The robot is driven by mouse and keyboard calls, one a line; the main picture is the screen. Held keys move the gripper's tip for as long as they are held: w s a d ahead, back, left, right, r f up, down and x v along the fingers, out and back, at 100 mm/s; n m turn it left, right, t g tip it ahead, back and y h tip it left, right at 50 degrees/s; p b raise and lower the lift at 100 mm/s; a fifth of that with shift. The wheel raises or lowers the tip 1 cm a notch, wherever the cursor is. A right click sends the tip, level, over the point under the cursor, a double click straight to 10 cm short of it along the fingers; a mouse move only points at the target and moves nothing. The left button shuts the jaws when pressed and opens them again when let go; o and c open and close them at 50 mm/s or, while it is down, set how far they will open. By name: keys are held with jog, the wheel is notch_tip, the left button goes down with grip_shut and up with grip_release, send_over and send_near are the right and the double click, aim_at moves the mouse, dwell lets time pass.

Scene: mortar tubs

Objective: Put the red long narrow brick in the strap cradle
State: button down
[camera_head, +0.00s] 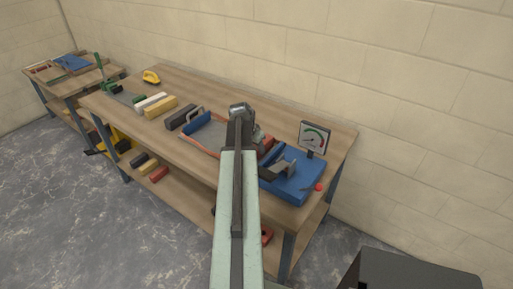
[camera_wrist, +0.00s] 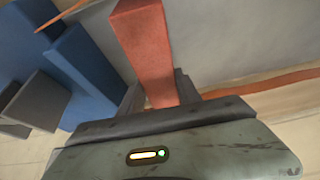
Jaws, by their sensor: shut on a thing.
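The red long narrow brick (camera_wrist: 150,50) is between the fingers of my gripper (camera_wrist: 160,98) in the wrist view, pointing away from the wrist. In the head view my gripper (camera_head: 243,135) is over the workbench, largely hidden behind my own arm; a red patch shows just right of it. What looks like the strap cradle (camera_head: 205,137) is a grey sheet with orange edging and a blue piece at its back, left of my arm. A grey surface (camera_wrist: 220,40) with an orange strip lies beyond the brick in the wrist view. I cannot tell whether the brick touches it.
Right of my arm is a blue fixture (camera_head: 295,180) with dark jaws and a dial gauge (camera_head: 313,138) behind. Left on the bench (camera_head: 205,165) are a dark block, yellow and white bricks (camera_head: 160,107), and a green-handled tool. A shelf below holds more bricks.

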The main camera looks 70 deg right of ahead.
jog(key=c, duration=0.8)
grip_release()
jog(key=shift+o, duration=0.2)
jog(key=shift+r, duration=0.1)
jog(key=p+v, duration=0.7)
jog(key=v, duration=0.1)
jog(key=shift+f, duration=0.2)
